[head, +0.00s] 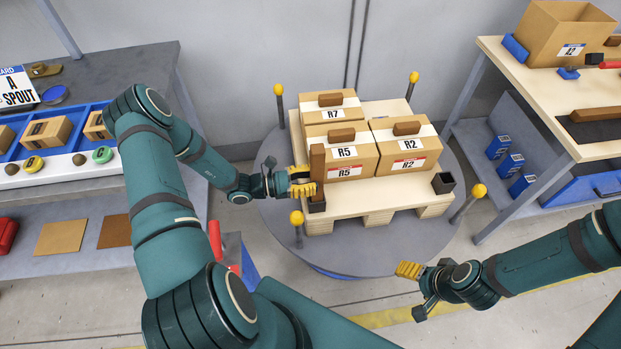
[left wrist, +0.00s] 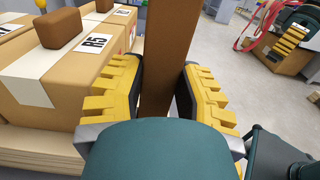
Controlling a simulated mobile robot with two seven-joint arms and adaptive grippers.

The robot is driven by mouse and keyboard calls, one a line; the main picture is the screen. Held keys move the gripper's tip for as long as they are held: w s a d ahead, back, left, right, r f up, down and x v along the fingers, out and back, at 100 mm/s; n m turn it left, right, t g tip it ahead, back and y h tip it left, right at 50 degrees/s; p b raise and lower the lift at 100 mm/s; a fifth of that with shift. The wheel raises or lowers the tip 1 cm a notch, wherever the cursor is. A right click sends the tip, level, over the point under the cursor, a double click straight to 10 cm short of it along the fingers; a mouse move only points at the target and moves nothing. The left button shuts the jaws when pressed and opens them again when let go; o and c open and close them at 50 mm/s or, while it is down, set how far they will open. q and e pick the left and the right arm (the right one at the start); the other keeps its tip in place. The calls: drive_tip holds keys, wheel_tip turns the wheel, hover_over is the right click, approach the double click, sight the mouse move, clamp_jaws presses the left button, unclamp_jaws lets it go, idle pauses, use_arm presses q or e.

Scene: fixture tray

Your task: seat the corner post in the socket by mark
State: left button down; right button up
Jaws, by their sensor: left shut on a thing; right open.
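The corner post (head: 317,163) is a brown wooden bar standing upright at the front left corner of the pallet (head: 375,198). My left gripper (head: 303,183) is shut on it, with yellow fingers on both sides of the post (left wrist: 162,50) in the left wrist view. A dark socket (head: 316,207) is directly under the post's lower end; whether the post is inside it or just above it I cannot tell. Another dark socket (head: 443,183), empty, is at the front right corner. My right gripper (head: 414,290) is open and empty, in front of the round platform. I cannot make out a mark on the sockets.
Cartons labelled R7 (head: 312,114), R5 (head: 362,160) and R2 (head: 424,155) stand on the pallet close behind the post. Yellow-topped posts (head: 297,218) ring the grey turntable (head: 370,245). Shelving with blue trays (head: 75,130) is left; a bench (head: 545,100) is right.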

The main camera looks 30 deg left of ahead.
use_arm(q)
drive_tip(key=shift+f+b, duration=0.7)
drive_tip(key=shift+f, duration=0.3)
drive_tip(key=c, duration=0.6)
unclamp_jaws()
drive_tip(key=shift+c, duration=0.2)
drive_tip(key=v, duration=1.2)
drive_tip(key=shift+r, duration=0.15)
